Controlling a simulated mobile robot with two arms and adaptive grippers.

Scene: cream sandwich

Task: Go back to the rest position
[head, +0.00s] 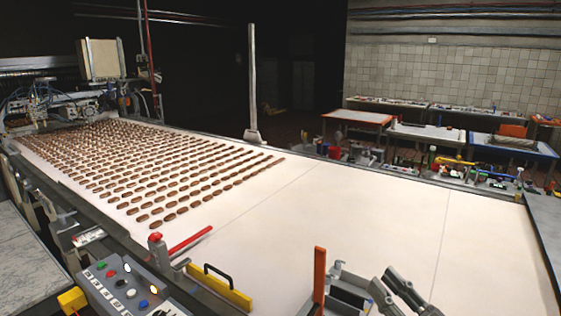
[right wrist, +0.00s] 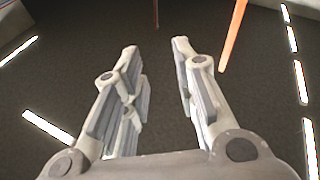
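My right gripper (head: 382,279) shows at the bottom of the head view, right of centre, near the front edge of the white conveyor (head: 390,215). My left gripper is not in view. Rows of brown oblong biscuits (head: 160,165) lie on the left and far part of the conveyor, away from my right gripper.
An upright orange bar (head: 319,280) stands left of my right gripper; an orange bar also shows in the wrist view (right wrist: 233,35). A control panel (head: 130,287) and a yellow piece with a black handle (head: 228,290) are at the front left. The conveyor's right part is bare.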

